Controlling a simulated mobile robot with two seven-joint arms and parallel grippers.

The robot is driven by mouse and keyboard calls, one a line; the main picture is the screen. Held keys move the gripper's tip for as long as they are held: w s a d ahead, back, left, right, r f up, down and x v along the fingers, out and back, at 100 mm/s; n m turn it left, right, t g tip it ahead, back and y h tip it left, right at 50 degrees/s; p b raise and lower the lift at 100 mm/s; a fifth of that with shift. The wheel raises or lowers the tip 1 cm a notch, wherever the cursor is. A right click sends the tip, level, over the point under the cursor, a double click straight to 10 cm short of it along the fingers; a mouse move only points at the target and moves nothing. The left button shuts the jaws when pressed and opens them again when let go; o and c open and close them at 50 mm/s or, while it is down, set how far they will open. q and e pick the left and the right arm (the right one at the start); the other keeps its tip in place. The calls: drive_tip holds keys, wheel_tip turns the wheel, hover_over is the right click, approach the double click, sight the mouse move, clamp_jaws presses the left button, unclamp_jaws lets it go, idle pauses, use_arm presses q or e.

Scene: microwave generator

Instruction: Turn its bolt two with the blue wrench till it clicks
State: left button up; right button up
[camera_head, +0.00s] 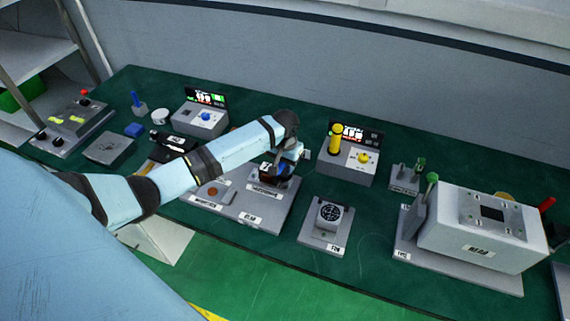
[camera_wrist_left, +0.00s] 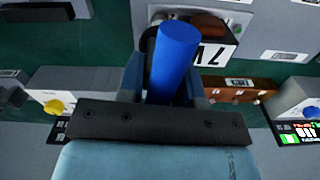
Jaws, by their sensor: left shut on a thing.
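My left gripper (camera_head: 284,160) is over the grey base plate (camera_head: 262,218) with several labels, near the middle of the bench. In the left wrist view, the gripper (camera_wrist_left: 168,84) is shut on a blue cylindrical handle, the blue wrench (camera_wrist_left: 174,55), which points up in the picture. The far end of the wrench is hidden behind the handle and fingers. A white label with a large black character (camera_wrist_left: 214,54) is close beside it. Bolt two is not clear in either view, so I cannot tell whether the wrench is on it. My right gripper is out of view.
A grey box with a yellow knob (camera_head: 364,158) and a yellow upright handle (camera_head: 336,138) stand behind to the right. A box with a blue knob (camera_head: 206,116) is behind to the left. A dial stand (camera_head: 328,214) and a large grey housing (camera_head: 480,238) are right.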

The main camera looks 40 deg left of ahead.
use_arm(q)
drive_tip(key=n, duration=0.3)
drive_tip(key=n, duration=0.4)
drive_tip(key=shift+n, duration=0.4)
drive_tip(key=m, duration=0.4)
drive_tip(key=shift+m, duration=0.4)
